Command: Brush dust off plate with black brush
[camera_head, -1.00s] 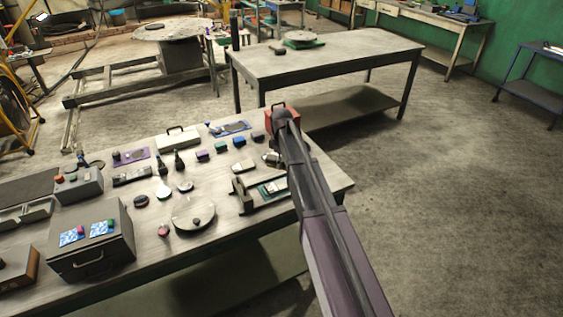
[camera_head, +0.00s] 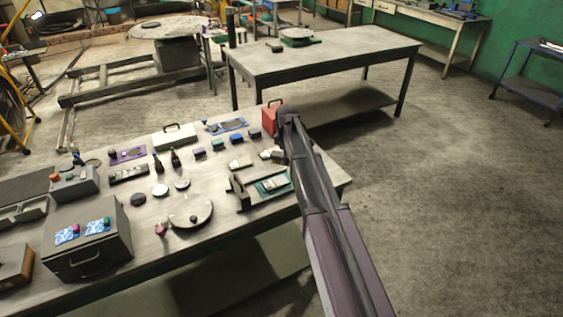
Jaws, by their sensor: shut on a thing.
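A round pale plate (camera_head: 190,214) with a small dark piece on it lies near the front edge of the near bench. Another round plate (camera_head: 298,35) on a green base stands on the far table, with a small black object (camera_head: 275,47) beside it. I cannot tell which plate is meant, and dust is too fine to see. Two dark upright pieces (camera_head: 175,158) stand mid-bench; I cannot tell whether either is a black brush. My arm reaches up from the bottom right across the bench's right end.
The near bench (camera_head: 128,218) is crowded. It holds a grey box (camera_head: 86,240), a small vise-like fixture (camera_head: 240,190), a red box (camera_head: 270,118) and several small blocks and discs. The far table (camera_head: 340,55) is mostly clear. Open floor (camera_head: 450,190) lies to the right.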

